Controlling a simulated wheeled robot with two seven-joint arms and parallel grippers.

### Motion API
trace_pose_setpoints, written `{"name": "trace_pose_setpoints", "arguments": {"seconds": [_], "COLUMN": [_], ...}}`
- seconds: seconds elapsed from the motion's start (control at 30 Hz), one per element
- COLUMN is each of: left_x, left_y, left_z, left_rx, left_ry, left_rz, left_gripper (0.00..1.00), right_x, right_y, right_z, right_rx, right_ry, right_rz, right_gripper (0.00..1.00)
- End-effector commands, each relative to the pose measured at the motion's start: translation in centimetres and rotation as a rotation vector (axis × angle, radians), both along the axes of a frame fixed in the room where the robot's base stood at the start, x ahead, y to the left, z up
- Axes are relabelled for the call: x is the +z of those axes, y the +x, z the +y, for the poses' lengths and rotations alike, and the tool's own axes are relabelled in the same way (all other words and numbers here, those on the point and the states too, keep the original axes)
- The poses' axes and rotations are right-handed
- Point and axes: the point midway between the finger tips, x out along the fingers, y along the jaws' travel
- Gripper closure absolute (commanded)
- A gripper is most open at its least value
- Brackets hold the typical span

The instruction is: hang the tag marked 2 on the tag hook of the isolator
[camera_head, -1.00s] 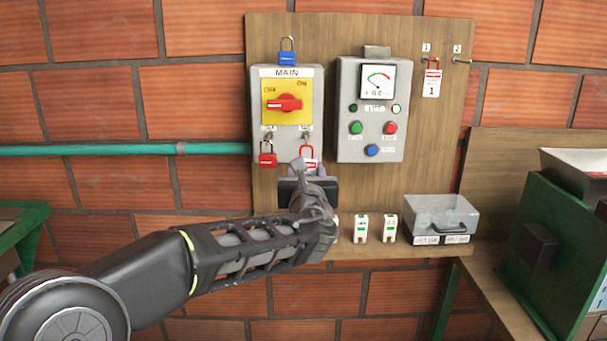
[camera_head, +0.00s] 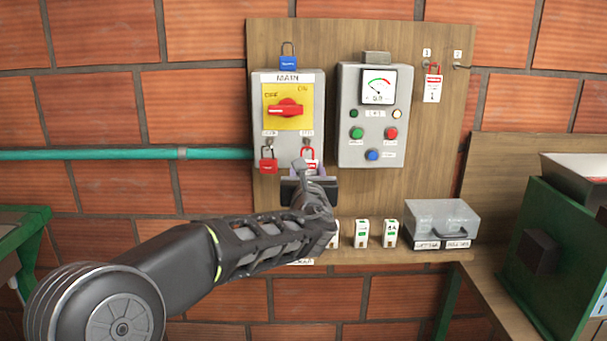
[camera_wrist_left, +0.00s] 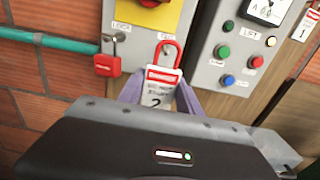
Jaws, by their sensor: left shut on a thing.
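The tag marked 2 (camera_wrist_left: 157,87) is white with a red band and a red loop on top. My left gripper (camera_wrist_left: 158,98) is shut on it, the two fingers at its sides. In the head view the tag (camera_head: 309,166) shows just above my left gripper (camera_head: 308,176), at the lower right of the isolator (camera_head: 260,120). The isolator is a grey box with a yellow plate and a red switch. The tag's red loop is at the tag hook (camera_wrist_left: 166,45); I cannot tell whether it is around the hook. My right gripper is not in view.
A red padlock (camera_head: 268,163) hangs left of the tag, and a blue padlock (camera_head: 288,60) is above the isolator. Tag 1 (camera_head: 432,88) hangs at the upper right, beside an empty hook (camera_head: 460,66). A metal bin (camera_head: 441,219) stands on the shelf.

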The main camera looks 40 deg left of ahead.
Motion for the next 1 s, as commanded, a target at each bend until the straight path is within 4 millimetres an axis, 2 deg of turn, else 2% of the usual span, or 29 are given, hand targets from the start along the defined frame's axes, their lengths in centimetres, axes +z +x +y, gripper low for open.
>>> {"name": "trace_pose_setpoints", "arguments": {"seconds": [0.7, 0.8, 1.0], "left_x": [-0.4, -1.2, -1.5], "left_y": [3.7, 4.1, 4.5], "left_z": [2.8, 3.2, 3.5], "left_rx": [0.000, 0.001, 0.000], "left_ry": [0.002, 0.000, 0.000], "left_rz": [0.001, 0.001, 0.000], "left_gripper": [0.97, 0.97, 0.97], "right_x": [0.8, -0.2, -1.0], "right_y": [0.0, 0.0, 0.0], "right_z": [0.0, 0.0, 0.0], "right_rx": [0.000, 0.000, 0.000], "right_ry": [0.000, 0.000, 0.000], "right_rz": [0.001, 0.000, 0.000], "right_gripper": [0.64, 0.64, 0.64]}}
